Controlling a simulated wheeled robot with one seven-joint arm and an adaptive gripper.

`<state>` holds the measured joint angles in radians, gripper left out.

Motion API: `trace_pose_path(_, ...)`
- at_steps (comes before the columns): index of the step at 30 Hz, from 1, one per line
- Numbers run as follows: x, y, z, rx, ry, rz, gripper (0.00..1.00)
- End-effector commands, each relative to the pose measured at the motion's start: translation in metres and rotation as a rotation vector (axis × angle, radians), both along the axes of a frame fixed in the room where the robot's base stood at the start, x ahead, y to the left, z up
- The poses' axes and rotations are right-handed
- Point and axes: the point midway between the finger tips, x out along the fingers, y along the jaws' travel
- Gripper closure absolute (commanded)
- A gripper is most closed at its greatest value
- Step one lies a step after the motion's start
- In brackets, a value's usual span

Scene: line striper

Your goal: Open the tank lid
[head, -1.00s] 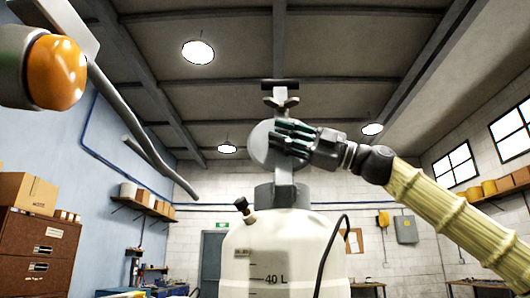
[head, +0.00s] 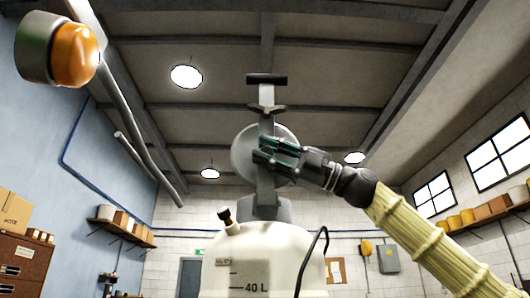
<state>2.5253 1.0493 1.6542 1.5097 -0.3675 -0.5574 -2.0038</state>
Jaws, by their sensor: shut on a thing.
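The white tank (head: 240,262) with a "40 L" mark stands at the lower middle of the head view, under a grey neck (head: 264,208). The round grey tank lid (head: 243,152) stands steeply tilted, nearly face-on to me, above the neck. A grey upright bar (head: 266,188) with a wing-shaped piece and a crossbar at its top runs in front of the lid. My gripper (head: 268,152) comes from the right and is shut at the lid and bar. The exact part between its fingers is hard to tell.
An orange lamp (head: 75,55) and grey pipes (head: 132,150) are at upper left. A black hose (head: 308,260) curves beside the tank's right. A small black-capped fitting (head: 226,217) stands on the tank's left shoulder. Shelves line both walls; space above the lid looks clear.

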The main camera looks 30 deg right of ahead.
Motion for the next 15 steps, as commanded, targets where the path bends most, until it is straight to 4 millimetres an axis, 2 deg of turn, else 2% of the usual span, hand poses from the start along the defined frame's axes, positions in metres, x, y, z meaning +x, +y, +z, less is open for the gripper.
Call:
trace_pose_path(5,0.0026,-0.0003,-0.0024,-0.001,0.005,-0.001,1.00)
trace_pose_path(6,0.0027,-0.0002,-0.0025,-0.001,0.005,-0.001,0.70)
trace_pose_path(9,0.0026,-0.0003,-0.0022,-0.001,0.005,-0.001,0.53)
trace_pose_path(15,0.0020,-0.0008,-0.0011,0.000,0.003,-0.001,0.53)
